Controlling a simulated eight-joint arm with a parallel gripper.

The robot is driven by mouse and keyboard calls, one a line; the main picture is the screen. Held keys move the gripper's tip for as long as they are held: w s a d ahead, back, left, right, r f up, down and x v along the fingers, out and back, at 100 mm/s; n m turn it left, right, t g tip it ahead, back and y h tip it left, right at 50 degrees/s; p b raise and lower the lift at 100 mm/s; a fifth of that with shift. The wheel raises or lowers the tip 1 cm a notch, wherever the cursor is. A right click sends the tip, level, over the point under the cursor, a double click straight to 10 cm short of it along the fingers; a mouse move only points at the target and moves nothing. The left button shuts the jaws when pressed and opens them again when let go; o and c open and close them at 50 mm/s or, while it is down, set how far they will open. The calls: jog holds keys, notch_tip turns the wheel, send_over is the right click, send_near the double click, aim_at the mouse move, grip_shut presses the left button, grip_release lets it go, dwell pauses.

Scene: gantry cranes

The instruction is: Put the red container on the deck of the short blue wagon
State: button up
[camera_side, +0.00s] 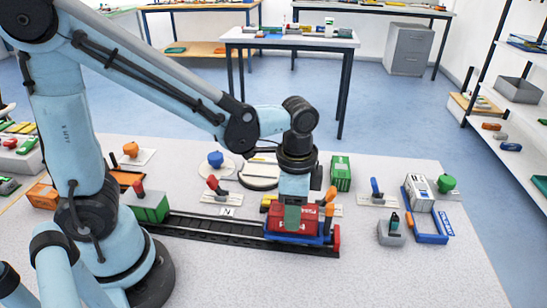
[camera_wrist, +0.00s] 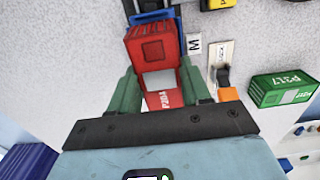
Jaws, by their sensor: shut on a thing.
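The red container (camera_side: 311,213) is between the green fingers of my gripper (camera_side: 293,214), near the right end of the black track. My gripper is shut on it. It is directly over the short blue wagon (camera_side: 284,238); I cannot tell whether it touches the deck, since the finger and the container hide it. In the wrist view, the red container (camera_wrist: 152,46) shows between and beyond the fingers of my gripper (camera_wrist: 161,82). Some blue, possibly the wagon, shows past its far end.
The black track (camera_side: 205,229) runs left to a green container (camera_side: 151,208). Another green container (camera_side: 340,173) stands behind my gripper. A red end piece (camera_side: 336,240) stands at the track's right end. A grey container (camera_side: 418,192) and blue frame (camera_side: 432,238) are to the right. The front table area is clear.

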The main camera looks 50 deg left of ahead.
jog(key=shift+f, duration=0.35)
dwell(0.3)
jog(key=o, duration=1.2)
jog(key=shift+r, duration=3.5)
jog(key=shift+s+a+r+n+t, duration=0.2)
jog(key=shift+s+a+n+t, duration=0.1)
jog(key=shift+a+n+t, duration=1.05)
jog(key=shift+s+a+r+n+t, duration=0.3)
jog(key=shift+a+n+t, duration=0.75)
jog(key=shift+a+n, duration=0.6)
jog(key=shift+s+a+r+n+t, duration=0.15)
jog(key=shift+s+a+n+t, duration=0.15)
jog(key=shift+a+n+t, duration=1.05)
